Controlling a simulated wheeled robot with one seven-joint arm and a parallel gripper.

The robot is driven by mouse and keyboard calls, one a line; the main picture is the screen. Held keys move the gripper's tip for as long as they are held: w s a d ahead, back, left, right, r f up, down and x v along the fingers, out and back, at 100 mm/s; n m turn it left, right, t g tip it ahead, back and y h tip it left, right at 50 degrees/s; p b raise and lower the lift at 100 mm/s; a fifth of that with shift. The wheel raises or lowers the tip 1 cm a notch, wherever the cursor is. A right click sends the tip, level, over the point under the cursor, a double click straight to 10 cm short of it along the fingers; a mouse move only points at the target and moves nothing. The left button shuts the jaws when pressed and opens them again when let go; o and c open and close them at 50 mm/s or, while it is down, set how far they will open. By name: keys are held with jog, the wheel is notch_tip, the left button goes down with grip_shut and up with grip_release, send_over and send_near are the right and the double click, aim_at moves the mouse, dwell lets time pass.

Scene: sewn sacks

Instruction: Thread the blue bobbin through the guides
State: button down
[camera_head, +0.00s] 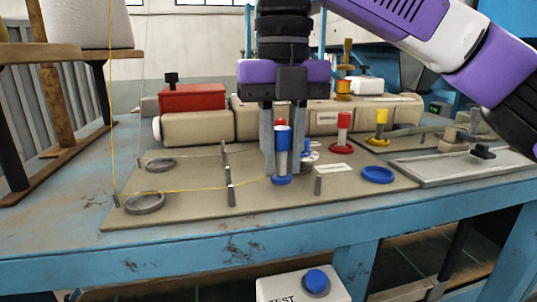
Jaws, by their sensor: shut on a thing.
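The blue bobbin (283,138) has a blue top, a pale middle and a blue bottom flange. It stands upright between the fingers of my gripper (282,165), which points straight down and is shut on it above the beige board (190,215). I cannot tell whether the bobbin touches the board. A yellow thread (190,191) runs from the bobbin left past a thin grey post (231,194) to a post at the front left (116,200), then up out of view. Another post (224,152) stands behind, and one stands to the right (318,185). Whether the thread sits in a guide is unclear.
A red bobbin (343,135) and a yellow bobbin (381,122) stand behind right. A blue ring (378,175) lies on the board; grey rings (145,204) lie at left. A beige machine with a red box (192,97) blocks the back. A grey tray (460,166) is at right.

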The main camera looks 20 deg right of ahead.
jog(key=shift+s+d, duration=0.55)
jog(key=shift+d, duration=2.15)
jog(key=shift+s+d, duration=0.5)
jog(key=shift+d, duration=2.15)
jog(key=shift+s+d, duration=0.55)
jog(key=shift+d, duration=2.25)
jog(key=shift+f, duration=0.55)
jog(key=c, duration=1.1)
grip_release()
jog(key=shift+c, duration=0.2)
notch_tip(320, 180, up, 8)
jog(key=shift+f, duration=0.15)
